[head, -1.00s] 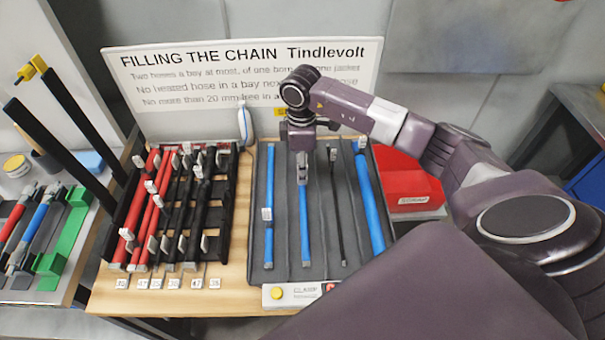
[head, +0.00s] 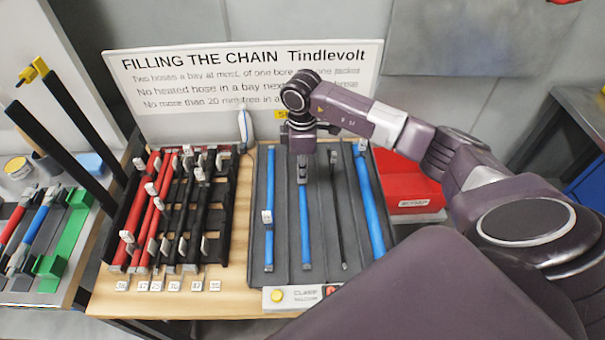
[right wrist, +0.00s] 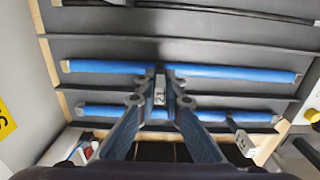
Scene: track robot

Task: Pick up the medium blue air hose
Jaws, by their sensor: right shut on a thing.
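The medium blue air hose (head: 305,225) lies lengthwise in the dark ribbed tray (head: 286,250), between a blue hose (head: 269,235) on its left and a thin black hose (head: 338,215). A thicker blue hose (head: 370,200) lies at the right. My right gripper (head: 303,172) is over the far part of the medium hose, shut on it. In the right wrist view, the fingertips (right wrist: 161,76) close around the hose (right wrist: 225,73) near its pale tag (right wrist: 160,88). The hose appears still in its groove. My left gripper is not in view.
A rack (head: 225,215) of red and black hoses stands left of the tray. A red bin (head: 405,185) is to the right, a sign (head: 240,75) behind. A panel with a yellow button (head: 277,295) is at the tray's front edge.

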